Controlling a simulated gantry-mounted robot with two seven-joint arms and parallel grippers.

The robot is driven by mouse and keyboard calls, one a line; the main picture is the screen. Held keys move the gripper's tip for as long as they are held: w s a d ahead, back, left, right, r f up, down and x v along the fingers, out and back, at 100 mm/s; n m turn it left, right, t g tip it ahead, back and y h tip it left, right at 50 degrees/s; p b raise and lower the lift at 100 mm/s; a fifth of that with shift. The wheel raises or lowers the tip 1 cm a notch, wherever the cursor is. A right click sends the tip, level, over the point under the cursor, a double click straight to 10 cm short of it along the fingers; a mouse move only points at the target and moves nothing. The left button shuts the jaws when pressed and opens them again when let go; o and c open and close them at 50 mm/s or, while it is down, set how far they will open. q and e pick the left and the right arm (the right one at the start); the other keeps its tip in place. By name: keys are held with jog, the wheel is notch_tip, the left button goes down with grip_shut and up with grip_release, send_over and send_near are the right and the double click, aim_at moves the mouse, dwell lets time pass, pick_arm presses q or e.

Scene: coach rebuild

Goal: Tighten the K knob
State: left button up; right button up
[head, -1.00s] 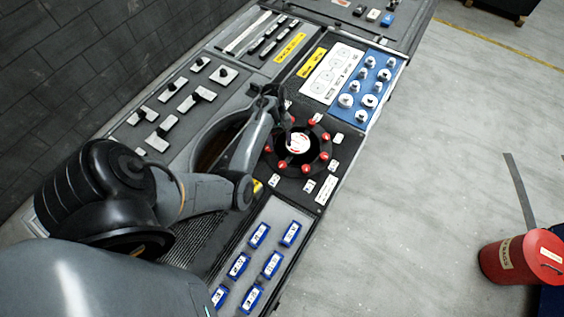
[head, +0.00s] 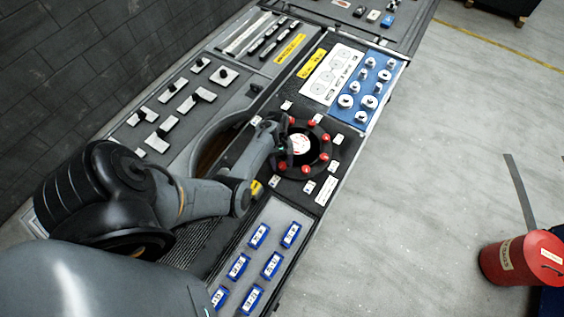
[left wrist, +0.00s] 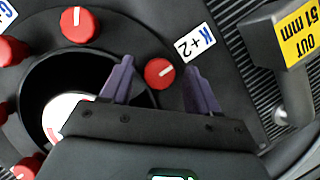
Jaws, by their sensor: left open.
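The K knob (left wrist: 159,73) is a small round red knob with a white line, beside a white label reading "K +2" (left wrist: 194,42). It is one of several red knobs on a black ring (head: 343,150) around a dark well with a white disc (head: 301,143). My left gripper (head: 285,155) is at the left side of this ring in the head view. In the left wrist view, its two purple fingers (left wrist: 159,66) are open, with the K knob in the gap between them. Contact cannot be told. In the head view the gripper seems to hide the K knob. My right gripper is not in view.
Other red knobs (left wrist: 77,25) stand close by on the ring. A grey raised part with a yellow "OUT 51 mm" label (left wrist: 300,36) is right of the fingers. Blue labelled blocks (head: 259,235) and a blue knob panel (head: 377,62) flank the ring. A red canister (head: 520,260) stands on the floor.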

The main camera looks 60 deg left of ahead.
pick_arm(q)
jog(key=c, duration=1)
jog(key=shift+r+m, duration=0.1)
jog(key=shift+m, duration=0.3)
jog(key=m+g+p, duration=0.1)
jog(key=m, duration=0.1)
jog(key=shift+w+m+p, duration=0.1)
jog(key=shift+m+p, duration=0.2)
jog(key=m+g, duration=0.1)
jog(key=m, duration=0.1)
jog(key=m+y+p, duration=0.1)
jog(key=m, duration=0.1)
jog(key=shift+w+m+g+y, duration=0.1)
jog(key=shift+m+g+y, duration=0.2)
jog(key=shift+g, duration=0.1)
jog(key=m+y+p, duration=0.1)
jog(key=m, duration=0.1)
jog(key=m+y+p, duration=0.1)
jog(key=m, duration=0.2)
jog(key=shift+d+g, duration=0.2)
jog(key=shift+g, duration=0.1)
jog(key=shift+d+m+y+p, duration=0.1)
jog(key=shift+m+y+p, duration=0.6)
jog(key=shift+m, duration=1.8)
